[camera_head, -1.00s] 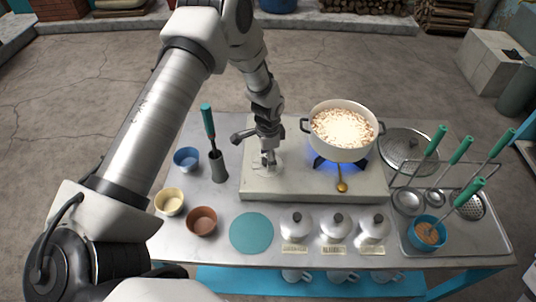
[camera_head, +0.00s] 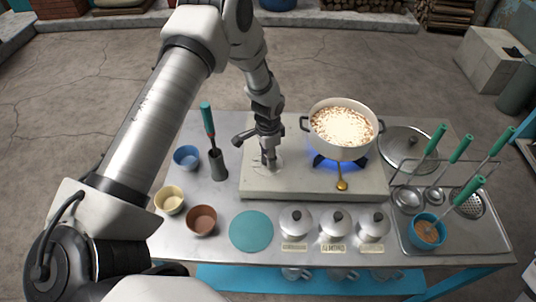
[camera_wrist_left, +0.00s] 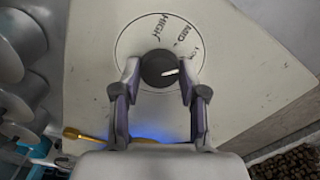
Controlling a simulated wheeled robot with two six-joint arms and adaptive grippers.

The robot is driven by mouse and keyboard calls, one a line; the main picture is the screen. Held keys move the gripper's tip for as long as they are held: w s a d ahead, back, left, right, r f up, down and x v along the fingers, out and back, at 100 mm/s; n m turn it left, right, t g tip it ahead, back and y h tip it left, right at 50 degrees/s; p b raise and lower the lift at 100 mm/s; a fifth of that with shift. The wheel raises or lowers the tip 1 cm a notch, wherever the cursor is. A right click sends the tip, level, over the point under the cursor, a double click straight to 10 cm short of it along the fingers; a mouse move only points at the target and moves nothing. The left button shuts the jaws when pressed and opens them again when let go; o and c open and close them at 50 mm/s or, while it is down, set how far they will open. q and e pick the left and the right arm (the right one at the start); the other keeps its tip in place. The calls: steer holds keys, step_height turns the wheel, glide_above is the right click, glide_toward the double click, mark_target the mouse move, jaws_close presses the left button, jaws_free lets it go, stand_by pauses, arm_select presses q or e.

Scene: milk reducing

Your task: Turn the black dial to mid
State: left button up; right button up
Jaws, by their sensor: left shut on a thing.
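The black dial (camera_wrist_left: 158,69) sits in a round white face (camera_wrist_left: 130,43) marked HIGH, MID and LOW. In the left wrist view its white pointer line points right, close to the LOW end and away from MID. My left gripper (camera_wrist_left: 159,78) is shut on the dial, one finger on each side. In the head view my left gripper (camera_head: 268,160) reaches down onto the left part of the pale stove (camera_head: 300,187) and hides the dial. My right gripper is not in view.
A pot (camera_head: 341,128) of pale, frothy contents stands over a blue flame right of my gripper. A dark cup (camera_head: 219,164) with a green-handled tool and several bowls stand left. Lidded tins (camera_head: 296,223) stand in front.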

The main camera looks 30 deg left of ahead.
arm_select(q)
steer(key=n+p, duration=0.1)
steer(key=n, duration=0.5)
stand_by(0.5)
steer(key=o, duration=1.2)
steer(key=shift+c, duration=0.2)
step_height(320, 180, up, 12)
